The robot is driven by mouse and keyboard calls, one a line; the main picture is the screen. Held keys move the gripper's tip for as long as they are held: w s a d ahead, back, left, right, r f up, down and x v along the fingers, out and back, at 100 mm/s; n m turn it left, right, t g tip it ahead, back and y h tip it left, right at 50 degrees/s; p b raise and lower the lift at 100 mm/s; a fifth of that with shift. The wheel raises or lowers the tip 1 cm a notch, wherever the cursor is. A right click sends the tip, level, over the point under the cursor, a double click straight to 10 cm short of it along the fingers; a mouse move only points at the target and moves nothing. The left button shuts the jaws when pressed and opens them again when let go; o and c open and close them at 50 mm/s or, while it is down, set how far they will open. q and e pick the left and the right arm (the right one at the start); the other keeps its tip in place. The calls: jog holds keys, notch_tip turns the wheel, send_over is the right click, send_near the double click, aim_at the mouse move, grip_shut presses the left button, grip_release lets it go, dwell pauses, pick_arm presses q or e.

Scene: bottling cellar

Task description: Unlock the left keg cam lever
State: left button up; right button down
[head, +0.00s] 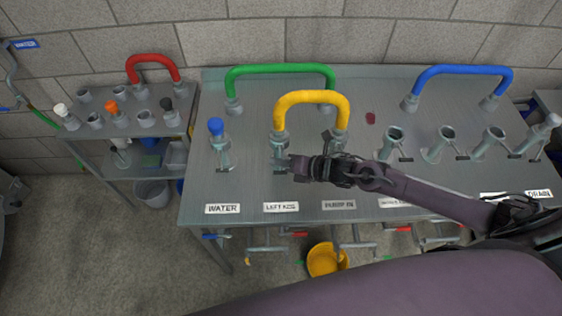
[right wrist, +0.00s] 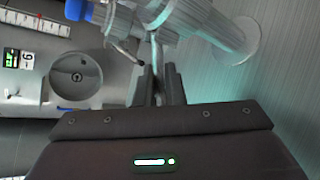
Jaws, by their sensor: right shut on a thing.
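The left keg port (head: 279,142) stands upright on the steel table behind the LEFT KEG label (head: 281,207), with one end of the yellow hose (head: 312,97) seated in it. My right gripper (head: 290,164) is at the front of this port. In the right wrist view, my right gripper (right wrist: 157,84) is shut on the thin grey cam lever (right wrist: 155,52), which hangs from the pipe coupling (right wrist: 195,22). The lever's tip is hidden between the fingers. My left gripper is not in view.
The water port (head: 221,150) with a blue cap stands to the left. Green (head: 280,70) and blue (head: 463,70) hoses arch behind. Several open ports line the right. A side rack (head: 130,120) holds caps and a red hose. A yellow bucket (head: 326,260) is below.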

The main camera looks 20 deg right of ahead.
jog(key=shift+w+r, duration=0.1)
jog(key=shift+r, duration=0.2)
jog(key=shift+r+m+g, duration=0.15)
jog(key=shift+m+g, duration=0.25)
jog(key=shift+g, duration=0.1)
jog(key=shift+r+m+g+p, duration=0.4)
jog(key=shift+m+g, duration=0.1)
jog(key=shift+g, duration=0.2)
jog(key=shift+r+m+g+y+b, duration=0.15)
jog(key=shift+r+m+g+b, duration=0.15)
jog(key=shift+m+g, duration=0.35)
jog(key=shift+r+m+g+y+b, duration=0.25)
jog(key=shift+m+g, duration=0.2)
jog(key=shift+g, duration=0.3)
jog(key=shift+a, duration=0.1)
jog(key=c, duration=1.8)
grip_release()
jog(key=shift+c, duration=0.2)
